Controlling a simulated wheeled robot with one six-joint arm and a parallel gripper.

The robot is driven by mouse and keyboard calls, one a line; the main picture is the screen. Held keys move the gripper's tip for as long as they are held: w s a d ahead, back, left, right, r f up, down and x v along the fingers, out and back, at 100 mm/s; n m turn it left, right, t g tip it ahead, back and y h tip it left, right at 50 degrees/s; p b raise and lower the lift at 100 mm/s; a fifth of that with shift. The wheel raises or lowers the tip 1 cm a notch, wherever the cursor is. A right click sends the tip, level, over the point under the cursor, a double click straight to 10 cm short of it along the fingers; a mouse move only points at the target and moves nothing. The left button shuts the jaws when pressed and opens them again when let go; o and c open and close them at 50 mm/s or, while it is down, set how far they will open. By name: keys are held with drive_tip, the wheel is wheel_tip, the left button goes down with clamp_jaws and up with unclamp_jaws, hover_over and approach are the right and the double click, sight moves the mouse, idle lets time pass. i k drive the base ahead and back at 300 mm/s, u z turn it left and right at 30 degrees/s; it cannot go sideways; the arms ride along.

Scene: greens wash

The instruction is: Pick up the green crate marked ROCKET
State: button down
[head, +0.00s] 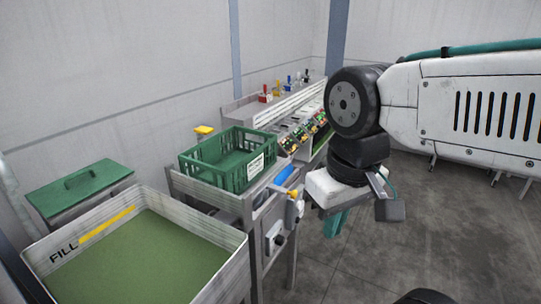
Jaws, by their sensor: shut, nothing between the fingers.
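A green slatted crate (208,174) stands upright on a grey metal bench (222,200) left of centre in the head view. It has a white label (255,164) on its right end, with print too small to read. The crate looks empty, though part of its floor is hidden by the near wall. My gripper (335,223) hangs from the arm right of the crate, apart from it, over the open floor side. Its teal fingers point down and are shut on nothing.
A large white tub (243,262) marked FILL, with green inside, stands front left. A green lid (80,186) with a handle lies behind it. A blue item (284,174) is right of the crate. A shelf unit (285,103) with coloured taps stands behind. Floor (420,230) at right is clear.

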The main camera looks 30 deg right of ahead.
sight(233, 171)
drive_tip(key=z, duration=2.25)
drive_tip(key=i, duration=1.2)
drive_tip(key=u, duration=3.2)
drive_tip(key=i, duration=0.5)
drive_tip(key=u, duration=0.05)
